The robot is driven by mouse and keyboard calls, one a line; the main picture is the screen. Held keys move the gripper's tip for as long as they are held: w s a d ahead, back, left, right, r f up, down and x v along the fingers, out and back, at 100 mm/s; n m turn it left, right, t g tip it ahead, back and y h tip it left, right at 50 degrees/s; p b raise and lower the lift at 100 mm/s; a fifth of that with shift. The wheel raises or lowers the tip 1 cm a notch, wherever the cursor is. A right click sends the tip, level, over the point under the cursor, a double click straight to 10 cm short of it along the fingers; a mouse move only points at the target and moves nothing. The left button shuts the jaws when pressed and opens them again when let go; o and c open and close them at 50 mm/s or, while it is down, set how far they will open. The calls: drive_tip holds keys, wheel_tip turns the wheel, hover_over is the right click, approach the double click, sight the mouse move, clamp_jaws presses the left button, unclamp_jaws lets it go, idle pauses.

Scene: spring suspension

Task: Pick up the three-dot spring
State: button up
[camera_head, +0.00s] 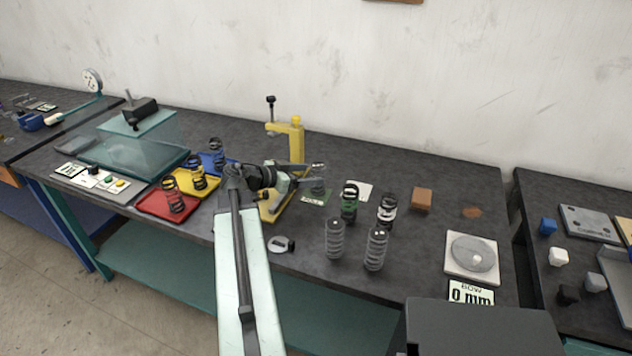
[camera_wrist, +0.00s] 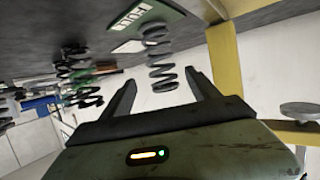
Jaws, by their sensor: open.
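A dark coil spring (camera_head: 318,182) stands by the green label card (camera_head: 314,198), just beyond my gripper (camera_head: 303,178). In the wrist view this spring (camera_wrist: 160,66) shows between and ahead of the two open fingers, which appear not to touch it. My gripper (camera_wrist: 158,95) is open and empty. Other loose springs stand to the right: a green-banded one (camera_head: 349,203), a black-and-white one (camera_head: 387,211), and two grey ones, left (camera_head: 335,240) and right (camera_head: 376,249). I cannot make out dots on any spring, so I cannot tell which has three.
A yellow press stand (camera_head: 297,145) rises close behind my gripper. Red (camera_head: 150,205), yellow (camera_head: 182,191) and blue (camera_head: 208,158) trays at left hold springs. A brown block (camera_head: 422,200) and a scale (camera_head: 472,254) stand at right. The table between block and back wall is clear.

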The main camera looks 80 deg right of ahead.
sight(318, 172)
drive_tip(key=b+x, duration=0.1)
drive_tip(key=x, duration=0.4)
drive_tip(key=shift+w+d+r, duration=0.1)
drive_tip(key=shift+w+d, duration=0.05)
drive_tip(key=shift+d, duration=0.05)
clamp_jaws()
drive_tip(key=shift+r, duration=0.1)
wheel_tip(318, 172, up, 10)
drive_tip(key=p, duration=1)
drive_tip(key=shift+r, duration=0.15)
